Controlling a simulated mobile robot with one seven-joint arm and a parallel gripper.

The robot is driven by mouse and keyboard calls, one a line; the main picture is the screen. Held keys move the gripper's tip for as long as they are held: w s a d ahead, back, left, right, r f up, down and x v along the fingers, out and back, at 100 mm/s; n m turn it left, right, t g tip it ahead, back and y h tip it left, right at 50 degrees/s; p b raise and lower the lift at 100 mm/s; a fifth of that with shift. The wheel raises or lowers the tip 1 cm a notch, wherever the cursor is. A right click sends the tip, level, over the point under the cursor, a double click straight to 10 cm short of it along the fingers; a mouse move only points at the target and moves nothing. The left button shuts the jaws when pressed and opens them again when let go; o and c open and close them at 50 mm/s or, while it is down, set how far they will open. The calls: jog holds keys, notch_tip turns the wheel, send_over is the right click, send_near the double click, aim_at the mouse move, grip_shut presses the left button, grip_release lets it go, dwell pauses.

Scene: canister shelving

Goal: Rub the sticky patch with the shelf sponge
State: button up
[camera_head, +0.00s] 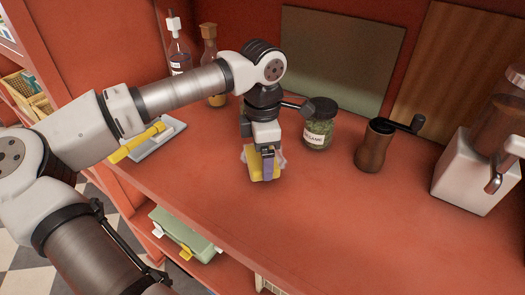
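My gripper (265,158) points down at the red shelf top (330,215), near the middle of the view. It is shut on a yellow sponge (254,168), which is at or just above the surface; I cannot tell if it presses down. A pale, pinkish patch (281,161) shows at both sides of the sponge and looks like the sticky patch. Most of it is hidden under the sponge and the gripper.
A jar of green herbs (319,130) stands close to the right of my gripper. A brown hand grinder (374,148) and a white machine (471,172) stand farther right. Bottles (178,54) stand at the back left, near a grey tray (157,139) with a yellow-handled tool (137,143). The front right is clear.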

jog(key=shift+f+b, duration=0.95)
jog(key=shift+f, duration=0.05)
jog(key=shift+w+d+r, duration=0.1)
jog(key=shift+w+d, duration=0.4)
jog(key=shift+w, duration=0.25)
jog(key=shift+w+d, duration=0.5)
jog(key=shift+w, duration=0.25)
jog(key=shift+w+d+b, duration=0.15)
jog(key=shift+w+d, duration=0.35)
jog(key=shift+w, duration=0.2)
jog(key=shift+w+d+b, duration=0.15)
jog(key=shift+w+d, duration=0.3)
jog(key=shift+w, duration=0.2)
jog(key=shift+w+d+p, duration=0.15)
jog(key=shift+w+d, duration=0.35)
jog(key=shift+w, duration=0.35)
jog(key=shift+w+d+p, duration=0.15)
jog(key=shift+w+d, duration=0.35)
jog(key=shift+w, duration=0.3)
